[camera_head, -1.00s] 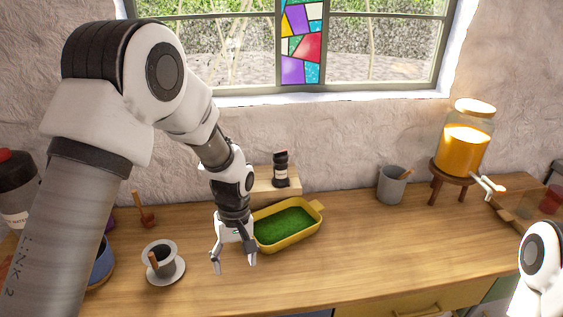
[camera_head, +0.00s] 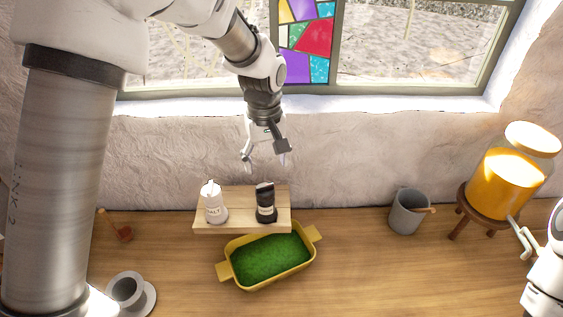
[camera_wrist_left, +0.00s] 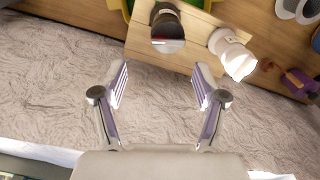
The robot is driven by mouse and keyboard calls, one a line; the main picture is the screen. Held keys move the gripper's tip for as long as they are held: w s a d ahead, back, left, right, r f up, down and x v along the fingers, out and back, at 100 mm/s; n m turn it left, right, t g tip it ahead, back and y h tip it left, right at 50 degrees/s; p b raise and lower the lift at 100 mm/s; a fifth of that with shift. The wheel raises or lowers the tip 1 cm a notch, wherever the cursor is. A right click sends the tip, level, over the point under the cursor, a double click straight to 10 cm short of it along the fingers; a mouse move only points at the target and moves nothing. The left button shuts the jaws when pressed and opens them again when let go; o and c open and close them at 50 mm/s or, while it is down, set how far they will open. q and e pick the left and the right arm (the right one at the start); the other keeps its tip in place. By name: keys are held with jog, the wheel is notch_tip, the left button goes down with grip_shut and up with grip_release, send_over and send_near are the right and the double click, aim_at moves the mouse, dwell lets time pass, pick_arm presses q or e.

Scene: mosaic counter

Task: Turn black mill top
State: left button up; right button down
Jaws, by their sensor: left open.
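The black mill (camera_head: 265,203) stands upright on a small wooden stand (camera_head: 242,222) against the wall, with a pale label on its body. A white mill (camera_head: 213,203) stands to its left on the same stand. My left gripper (camera_head: 266,166) is open and empty, above and apart from the black mill. In the left wrist view the black mill (camera_wrist_left: 167,32) is seen from above, beyond the open fingertips (camera_wrist_left: 160,80), with the white mill (camera_wrist_left: 231,50) to its right.
A yellow dish with green contents (camera_head: 230,272) sits in front of the stand. A grey cup (camera_head: 405,212) and a juice dispenser (camera_head: 508,178) stand to the right.

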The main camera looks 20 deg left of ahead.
aim_at(265, 185)
pick_arm(q)
jog(key=shift+f, duration=0.3)
jog(key=s+f+p, duration=0.2)
jog(key=f, duration=0.1)
jog(key=shift+s+f, duration=0.1)
jog(key=shift+s, duration=0.25)
jog(key=f, duration=0.1)
jog(key=w+f, duration=0.1)
jog(key=f, duration=0.1)
jog(key=shift+w+f+p, duration=0.25)
jog(key=shift+w+p, duration=0.05)
jog(key=shift+p, duration=0.1)
jog(key=shift+w+f, duration=0.1)
jog(key=shift+s+r, duration=0.3)
jog(key=shift+s, duration=0.2)
jog(key=c, duration=1)
jog(key=shift+c, duration=0.8)
jog(key=shift+w+f, duration=0.1)
jog(key=shift+w, duration=0.05)
pick_arm(e)
jog(key=r, duration=0.1)
jog(key=s+r, duration=0.1)
jog(key=r, duration=0.1)
jog(key=shift+s, duration=0.1)
